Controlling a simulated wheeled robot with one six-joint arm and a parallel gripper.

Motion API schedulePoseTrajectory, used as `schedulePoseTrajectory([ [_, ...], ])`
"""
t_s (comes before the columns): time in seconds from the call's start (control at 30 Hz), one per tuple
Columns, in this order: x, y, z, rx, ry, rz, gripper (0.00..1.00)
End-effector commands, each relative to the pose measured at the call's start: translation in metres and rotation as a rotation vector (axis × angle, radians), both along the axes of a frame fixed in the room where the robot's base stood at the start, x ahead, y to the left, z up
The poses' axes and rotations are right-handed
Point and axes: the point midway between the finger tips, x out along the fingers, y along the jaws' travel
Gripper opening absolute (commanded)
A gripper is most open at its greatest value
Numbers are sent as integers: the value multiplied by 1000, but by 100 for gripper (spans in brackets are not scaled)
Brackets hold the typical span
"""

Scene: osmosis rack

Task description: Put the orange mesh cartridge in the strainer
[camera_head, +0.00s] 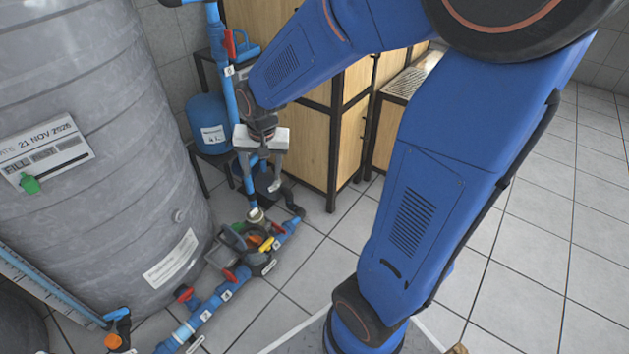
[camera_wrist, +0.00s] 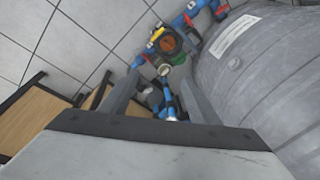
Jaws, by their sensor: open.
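My gripper (camera_head: 261,186) is open, with its two fingers pointing down beside the upright blue pipe. In the wrist view the open fingers (camera_wrist: 162,80) straddle part of the blue pipe, and no cartridge shows between them. The dark strainer body (camera_head: 231,241) sits in the floor pipework, below and slightly left of my gripper. In the wrist view a round orange-brown piece (camera_wrist: 168,43) shows in a dark housing beyond the fingertips. It may be the orange mesh cartridge in the strainer; I cannot tell for certain. A small orange patch (camera_head: 254,241) also shows there in the head view.
A large grey tank (camera_head: 110,130) stands close on the left. Blue pipes with red-handled valves (camera_head: 186,294) run along the floor. A blue vessel (camera_head: 210,122) and wooden cabinets (camera_head: 306,135) stand behind.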

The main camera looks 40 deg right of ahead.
Motion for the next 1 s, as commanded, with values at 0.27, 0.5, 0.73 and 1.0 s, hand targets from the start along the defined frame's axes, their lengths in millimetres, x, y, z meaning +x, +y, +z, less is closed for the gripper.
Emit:
schedulePoseTrajectory([
  [0.27, -59, -11, 52, -44, -65, 164, 56],
  [0.5, -114, -18, 83, -93, -114, 306, 56],
  [0.73, -167, -23, 102, -145, -159, 439, 56],
  [1.0, -206, -26, 109, -190, -187, 540, 56],
])
